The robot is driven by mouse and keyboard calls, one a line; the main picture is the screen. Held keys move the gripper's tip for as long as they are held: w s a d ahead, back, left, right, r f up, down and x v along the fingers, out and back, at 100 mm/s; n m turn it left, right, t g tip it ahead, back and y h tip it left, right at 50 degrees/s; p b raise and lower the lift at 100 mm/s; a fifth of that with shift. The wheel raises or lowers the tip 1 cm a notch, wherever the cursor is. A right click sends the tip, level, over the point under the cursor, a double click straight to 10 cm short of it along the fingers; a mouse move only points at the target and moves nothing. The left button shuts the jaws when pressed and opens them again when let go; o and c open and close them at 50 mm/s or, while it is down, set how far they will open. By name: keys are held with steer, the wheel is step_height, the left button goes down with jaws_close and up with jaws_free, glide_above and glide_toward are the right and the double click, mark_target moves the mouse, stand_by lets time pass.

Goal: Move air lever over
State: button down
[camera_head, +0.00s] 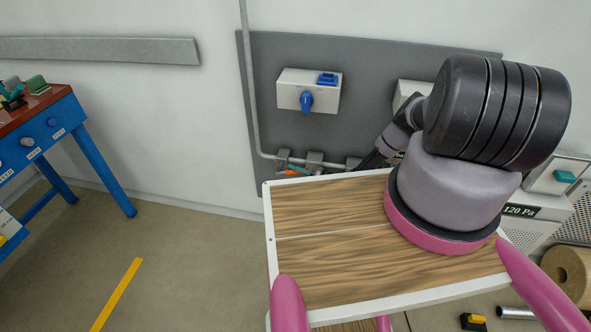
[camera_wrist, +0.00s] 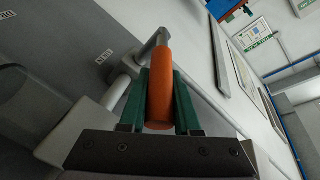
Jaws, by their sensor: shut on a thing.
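The air lever has an orange handle (camera_wrist: 160,100), seen close up in the wrist view, on a grey metal arm that joins pale pipework by the wall. My gripper (camera_wrist: 161,76) has two green fingers, one on each side of the handle, and is shut on it. In the head view, a small orange piece (camera_head: 290,173) shows low on the grey wall panel, just above my wooden top. My dark wrist reaches down to that area from the right. Most of the gripper and lever are hidden there.
A grey panel (camera_head: 360,90) carries a white box with a blue knob (camera_head: 307,100) and a vertical pipe (camera_head: 247,80). A blue workbench (camera_head: 65,115) stands at left. A pressure unit reading 120 Pa (camera_head: 522,211) is at right.

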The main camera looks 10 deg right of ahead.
steer(key=shift+d, duration=0.1)
steer(key=c, duration=0.6)
jaws_free()
steer(key=v, duration=1)
steer(key=shift+s+d+r, duration=0.1)
steer(key=shift+s+d, duration=0.15)
